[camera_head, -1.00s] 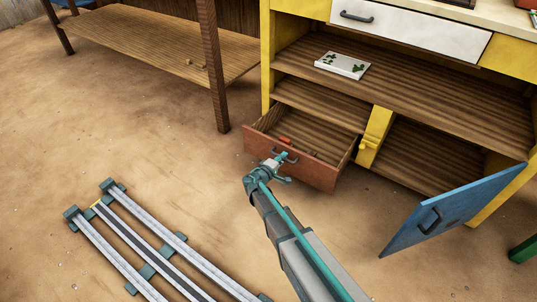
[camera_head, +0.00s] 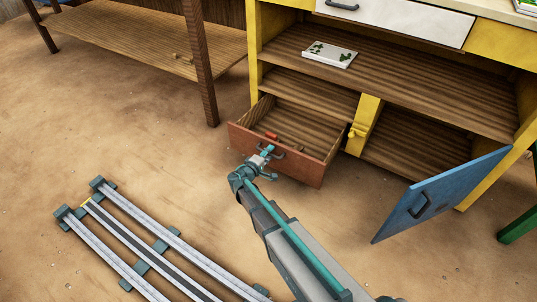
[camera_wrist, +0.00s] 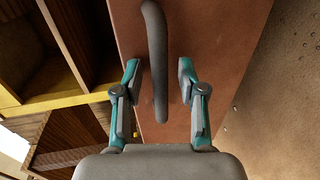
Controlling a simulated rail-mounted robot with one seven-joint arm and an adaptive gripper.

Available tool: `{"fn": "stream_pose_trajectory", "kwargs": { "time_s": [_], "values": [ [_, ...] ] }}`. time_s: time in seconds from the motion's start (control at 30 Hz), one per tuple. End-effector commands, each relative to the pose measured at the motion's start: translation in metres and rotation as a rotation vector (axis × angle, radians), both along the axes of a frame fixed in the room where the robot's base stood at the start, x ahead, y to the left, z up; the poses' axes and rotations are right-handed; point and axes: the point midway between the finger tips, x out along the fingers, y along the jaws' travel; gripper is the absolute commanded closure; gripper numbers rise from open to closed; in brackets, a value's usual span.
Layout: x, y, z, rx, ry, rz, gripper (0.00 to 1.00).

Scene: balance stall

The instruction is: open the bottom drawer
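The bottom drawer (camera_head: 298,166) has a reddish-brown front with a dark handle. It is pulled out from the lower left of the yellow cabinet, and its wooden inside shows. My gripper (camera_head: 266,152) is at the drawer's front. In the wrist view the handle (camera_wrist: 156,60) runs between the two fingers of my gripper (camera_wrist: 159,75). The fingers are apart, with a visible gap on each side of the handle.
A blue door (camera_head: 440,195) stands open at the right of the cabinet. A white drawer (camera_head: 395,20) above is shut. A white box with green marks (camera_head: 329,54) lies on the shelf. A wooden table (camera_head: 150,42) stands at the left.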

Motion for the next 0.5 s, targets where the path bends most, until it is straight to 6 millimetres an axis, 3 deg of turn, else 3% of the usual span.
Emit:
{"fn": "stream_pose_trajectory", "kwargs": {
  "time_s": [0.27, 0.5],
  "values": [
    [-0.002, 0.002, 0.001, 0.000, 0.000, 0.001, 0.60],
    [-0.027, 0.018, 0.008, 0.000, 0.000, 0.003, 0.60]
  ]
}}
